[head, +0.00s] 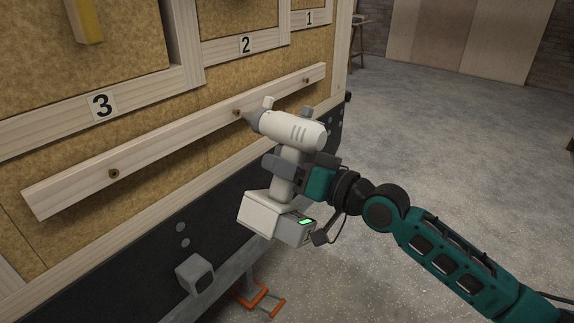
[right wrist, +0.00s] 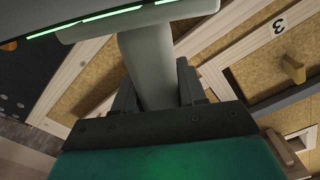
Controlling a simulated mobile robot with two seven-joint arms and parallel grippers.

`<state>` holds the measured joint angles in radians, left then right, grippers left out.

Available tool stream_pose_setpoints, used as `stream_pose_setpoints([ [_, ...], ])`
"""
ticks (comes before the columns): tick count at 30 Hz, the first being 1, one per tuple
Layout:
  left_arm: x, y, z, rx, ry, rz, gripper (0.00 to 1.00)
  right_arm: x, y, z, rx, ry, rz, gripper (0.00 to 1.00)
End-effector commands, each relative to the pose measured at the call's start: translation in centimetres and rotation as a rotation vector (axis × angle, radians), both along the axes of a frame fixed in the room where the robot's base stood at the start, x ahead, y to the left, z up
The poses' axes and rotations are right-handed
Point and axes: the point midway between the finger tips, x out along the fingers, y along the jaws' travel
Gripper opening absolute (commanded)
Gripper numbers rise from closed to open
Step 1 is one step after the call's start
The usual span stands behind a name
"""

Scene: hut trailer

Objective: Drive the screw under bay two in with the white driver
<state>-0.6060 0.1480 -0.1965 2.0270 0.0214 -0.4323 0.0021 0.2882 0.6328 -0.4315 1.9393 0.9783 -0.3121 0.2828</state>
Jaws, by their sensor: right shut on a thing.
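The white driver (head: 294,130) is held by its handle in my right gripper (head: 290,168), which is shut on it. Its nose points left toward the wooden rail (head: 180,130) on the wall. The screw (head: 237,112) under bay two (head: 245,45) shows as a brass head in the rail, right at the driver's tip. I cannot tell whether the bit touches it. In the right wrist view, the driver's handle (right wrist: 150,65) stands between the fingers of the gripper (right wrist: 152,98). My left gripper is not in view.
Another screw (head: 114,173) sits in the rail under bay three (head: 103,105). The concrete floor (head: 450,130) to the right is clear.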

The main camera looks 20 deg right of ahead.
Motion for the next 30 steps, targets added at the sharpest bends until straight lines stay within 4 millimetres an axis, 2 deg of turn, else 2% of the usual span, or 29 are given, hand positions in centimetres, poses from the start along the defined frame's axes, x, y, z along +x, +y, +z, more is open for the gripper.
stream_pose_setpoints([
  [1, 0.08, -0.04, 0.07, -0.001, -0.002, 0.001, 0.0, 0.02, -0.01, 0.45, 0.006, -0.009, -0.001, 0.0],
  [17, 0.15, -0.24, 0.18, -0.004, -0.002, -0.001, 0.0, 0.06, -0.01, 0.45, 0.006, -0.009, -0.001, 0.0],
  [30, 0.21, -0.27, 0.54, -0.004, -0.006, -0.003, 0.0, 0.94, 0.7, 0.51, 0.007, -0.009, -0.001, 0.0],
])
